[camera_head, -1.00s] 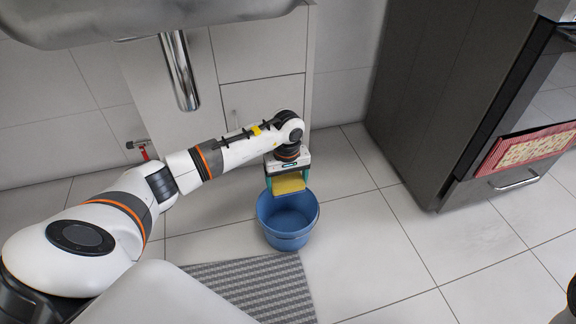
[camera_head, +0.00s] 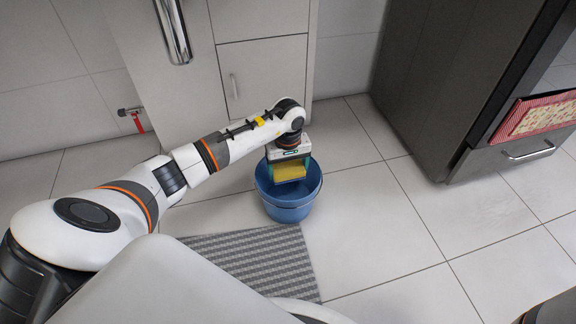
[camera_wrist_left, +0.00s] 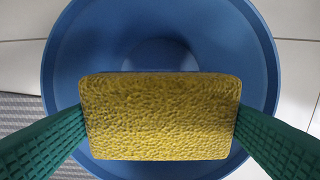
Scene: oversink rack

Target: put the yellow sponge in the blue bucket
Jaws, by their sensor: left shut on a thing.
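The yellow sponge (camera_head: 289,172) is held between the fingers of my left gripper (camera_head: 289,176), at the mouth of the blue bucket (camera_head: 288,212). In the left wrist view the sponge (camera_wrist_left: 160,116) sits level between the two green fingers, with the bucket's round inside (camera_wrist_left: 90,50) below and around it. The sponge is over the bucket's opening; how deep it is past the rim I cannot tell. The bucket stands upright on the tiled floor. My right gripper is not in view.
A grey striped mat (camera_head: 250,262) lies in front of the bucket. A dark cabinet (camera_head: 440,90) with a drawer and a red-edged cloth (camera_head: 535,118) stands at the right. White cupboard doors (camera_head: 262,80) are behind. The floor right of the bucket is clear.

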